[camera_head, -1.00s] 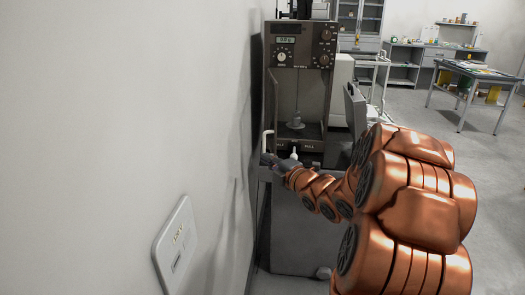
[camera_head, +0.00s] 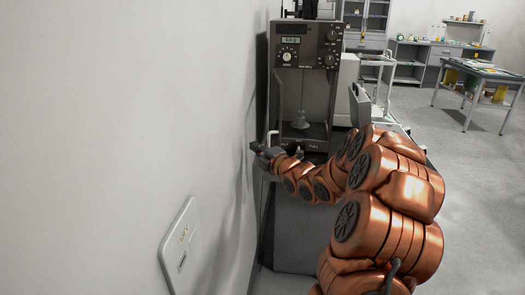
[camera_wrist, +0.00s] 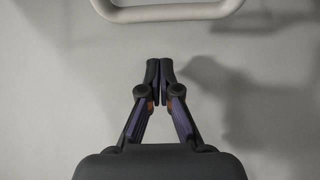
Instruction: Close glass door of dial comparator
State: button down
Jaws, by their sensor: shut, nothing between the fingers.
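The dial comparator (camera_head: 305,45) is a dark upright cabinet with knobs and a small green display. Its front chamber (camera_head: 303,105) shows a hanging weight inside. A pale bar handle (camera_head: 271,139) stands at the chamber's lower left; the glass door itself is hard to make out, and its angle cannot be told. In the wrist view a pale rounded handle (camera_wrist: 168,12) crosses the top. My gripper (camera_head: 256,149) is at the lower left of the cabinet, close to the wall. In the wrist view its fingertips (camera_wrist: 159,66) are together and empty, apart from the handle.
A white wall (camera_head: 120,120) runs close along the left, with a wall plate (camera_head: 180,245) on it. A grey stand (camera_head: 300,235) is under the comparator. A table with items (camera_head: 480,68) and open floor lie to the right.

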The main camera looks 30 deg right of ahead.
jog(key=d, duration=0.2)
jog(key=d+p, duration=0.1)
jog(key=d, duration=0.1)
jog(key=shift+s, duration=0.2)
jog(key=shift+s, duration=0.1)
dwell(0.4)
